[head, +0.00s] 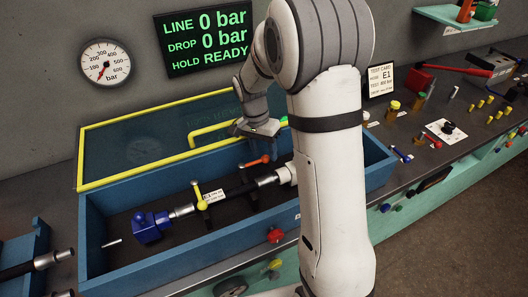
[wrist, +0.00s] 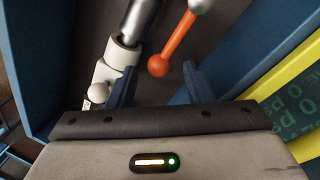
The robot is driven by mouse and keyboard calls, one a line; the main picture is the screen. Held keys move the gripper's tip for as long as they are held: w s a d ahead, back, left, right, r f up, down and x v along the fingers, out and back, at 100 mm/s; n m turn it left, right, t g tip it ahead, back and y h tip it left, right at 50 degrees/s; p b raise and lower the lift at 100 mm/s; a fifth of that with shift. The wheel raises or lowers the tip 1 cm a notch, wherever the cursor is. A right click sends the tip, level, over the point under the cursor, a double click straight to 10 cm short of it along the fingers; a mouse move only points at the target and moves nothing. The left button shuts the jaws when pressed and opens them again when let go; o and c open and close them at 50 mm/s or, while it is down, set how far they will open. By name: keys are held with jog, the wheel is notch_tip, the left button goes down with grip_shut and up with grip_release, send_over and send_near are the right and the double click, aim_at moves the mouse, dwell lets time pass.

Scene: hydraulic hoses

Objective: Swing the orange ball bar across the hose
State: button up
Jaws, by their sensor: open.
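The orange ball bar (head: 256,161) is in the blue trough, on the far side of the hose (head: 237,189) and roughly along it. In the wrist view the orange bar (wrist: 178,43) slants, with an orange ball at its near end and a pale ball at the other. The dark hose has metal end fittings; one fitting (wrist: 137,22) shows left of the bar in the wrist view. My gripper (head: 258,143) is above the bar, open and empty. In the wrist view my gripper (wrist: 160,80) has its fingers either side of the orange ball's near side; depth is unclear.
The blue trough (head: 92,235) has a yellow-framed clear lid (head: 130,148) raised behind it. A yellow ball bar (head: 201,197) lies across the hose's left part. A blue block (head: 149,227) holds the left end, a white fitting (head: 287,174) the right. The wall display (head: 207,38) reads 0 bar.

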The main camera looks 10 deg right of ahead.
jog(key=shift+s+f, duration=0.1)
jog(key=shift+f, duration=0.55)
grip_shut()
